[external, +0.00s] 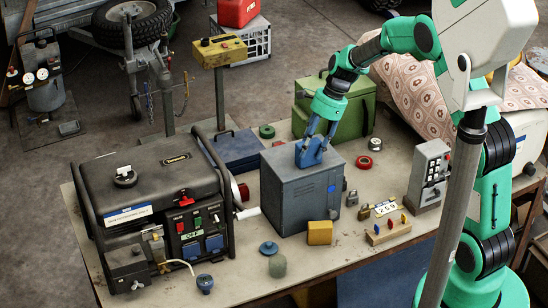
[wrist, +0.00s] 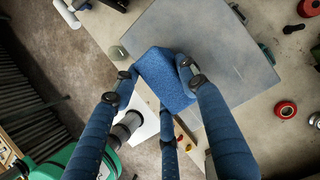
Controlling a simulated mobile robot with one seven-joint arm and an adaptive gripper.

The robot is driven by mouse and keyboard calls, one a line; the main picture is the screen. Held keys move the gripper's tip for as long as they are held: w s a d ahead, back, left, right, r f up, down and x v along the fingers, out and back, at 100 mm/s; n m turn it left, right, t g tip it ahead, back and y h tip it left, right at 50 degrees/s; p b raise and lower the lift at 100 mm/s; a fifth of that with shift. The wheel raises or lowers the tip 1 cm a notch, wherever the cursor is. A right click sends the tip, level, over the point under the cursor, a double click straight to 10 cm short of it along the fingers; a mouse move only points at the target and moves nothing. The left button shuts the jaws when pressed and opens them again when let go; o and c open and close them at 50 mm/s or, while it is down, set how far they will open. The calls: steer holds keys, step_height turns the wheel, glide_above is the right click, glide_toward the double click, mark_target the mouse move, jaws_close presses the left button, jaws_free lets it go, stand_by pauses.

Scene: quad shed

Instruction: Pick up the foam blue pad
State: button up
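The foam blue pad (wrist: 165,80) is a rough blue block seen between my fingers in the wrist view. In the external view the pad (external: 312,152) is over the top of the grey metal cabinet (external: 301,196). My gripper (external: 314,145) points down, its dark blue fingers closed against opposite sides of the pad. In the wrist view, the gripper (wrist: 160,68) has a fingertip at the pad's left and right edges, with a third finger below. The pad appears past the cabinet's near edge there. Whether it still touches the cabinet top is hidden.
A black generator (external: 160,195) stands left of the cabinet. A green toolbox (external: 335,105) is behind it. A grey control box (external: 429,175), red tape roll (external: 364,162), yellow block (external: 319,232) and wooden switch board (external: 388,231) lie to the right and front on the workbench (external: 262,288).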

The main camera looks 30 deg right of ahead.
steer(key=shift+r, duration=0.15)
stand_by(0.3)
steer(key=shift+r, duration=0.5)
step_height(320, 180, up, 2)
steer(key=shift+r, duration=0.1)
steer(key=s+d+r, duration=0.1)
steer(key=s+d, duration=0.1)
steer(key=s, duration=1.3)
steer(key=shift+s+d+r, duration=0.25)
steer(key=shift+s+d, duration=0.05)
steer(key=shift+s, duration=0.1)
steer(key=shift+r, duration=0.15)
